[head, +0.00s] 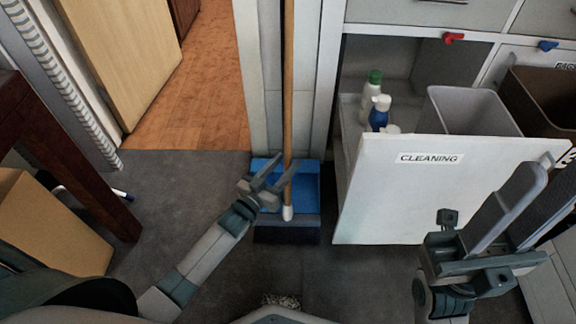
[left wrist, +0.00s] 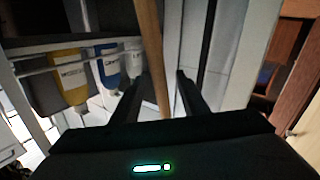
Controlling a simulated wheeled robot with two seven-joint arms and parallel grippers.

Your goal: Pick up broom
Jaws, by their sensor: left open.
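The broom has a long, upright wooden handle (head: 288,80) with a white socket near the bottom and a dark brush head (head: 287,234) on the floor. A blue dustpan (head: 308,185) is just behind it. My left gripper (head: 274,181) is open at the lower part of the handle. Contact cannot be told.
An open drawer labelled CLEANING (head: 428,190) stands right of the broom, with bottles (head: 380,112) and a grey bin (head: 472,110). A dark red wooden frame (head: 75,160) and a cardboard box (head: 45,225) are on the left.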

